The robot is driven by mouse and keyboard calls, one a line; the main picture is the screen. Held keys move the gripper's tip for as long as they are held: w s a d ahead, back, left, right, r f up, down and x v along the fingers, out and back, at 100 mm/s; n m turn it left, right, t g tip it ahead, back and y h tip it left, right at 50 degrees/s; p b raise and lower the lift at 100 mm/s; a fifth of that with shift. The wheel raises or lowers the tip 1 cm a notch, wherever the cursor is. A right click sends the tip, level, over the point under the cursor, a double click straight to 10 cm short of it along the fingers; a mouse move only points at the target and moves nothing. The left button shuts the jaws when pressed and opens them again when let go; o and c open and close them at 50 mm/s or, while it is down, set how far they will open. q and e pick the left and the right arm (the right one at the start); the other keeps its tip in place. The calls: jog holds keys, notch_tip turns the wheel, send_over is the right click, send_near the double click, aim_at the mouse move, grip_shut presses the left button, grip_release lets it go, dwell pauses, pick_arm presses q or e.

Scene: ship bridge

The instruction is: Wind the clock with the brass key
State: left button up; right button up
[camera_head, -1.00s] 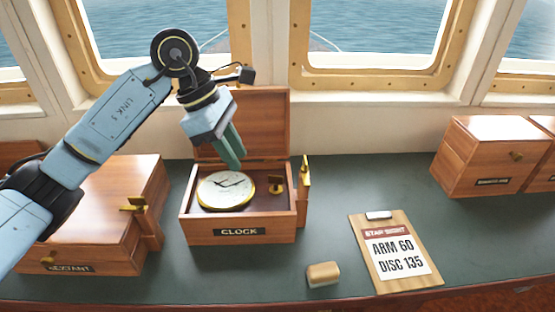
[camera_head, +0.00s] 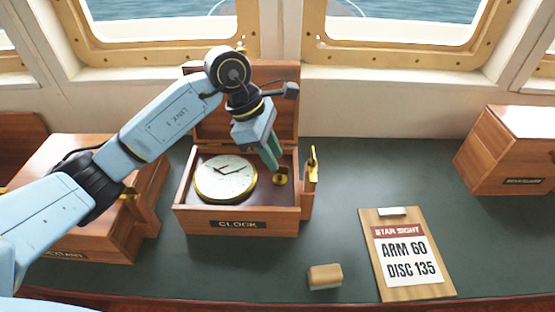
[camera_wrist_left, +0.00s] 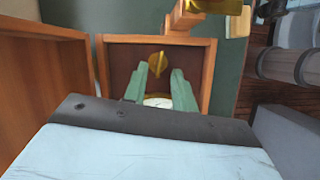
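The clock (camera_head: 225,177) has a white face with dark hands and a brass rim. It lies face up in an open wooden box (camera_head: 187,222) labelled CLOCK. The brass key (camera_head: 281,180) stands in the right part of the box, beside the clock. My left gripper (camera_head: 277,168) points down into the box, its green fingertips close to the key. In the left wrist view, the fingers (camera_wrist_left: 160,72) are apart, with the key (camera_wrist_left: 155,60) seen in line with the gap between them. I cannot tell if they touch it. My right gripper is out of view.
The box's raised lid (camera_head: 285,110) stands behind the gripper, and a brass fitting (camera_head: 312,165) rises at its right side. A sextant box (camera_head: 70,160) stands left. A small wooden block (camera_head: 325,277) and a clipboard (camera_head: 380,290) lie in front right. The countertop between is mostly clear.

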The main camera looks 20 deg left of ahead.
aim_at(280, 172)
pick_arm(q)
jog(key=shift+x, duration=1.5)
grip_shut()
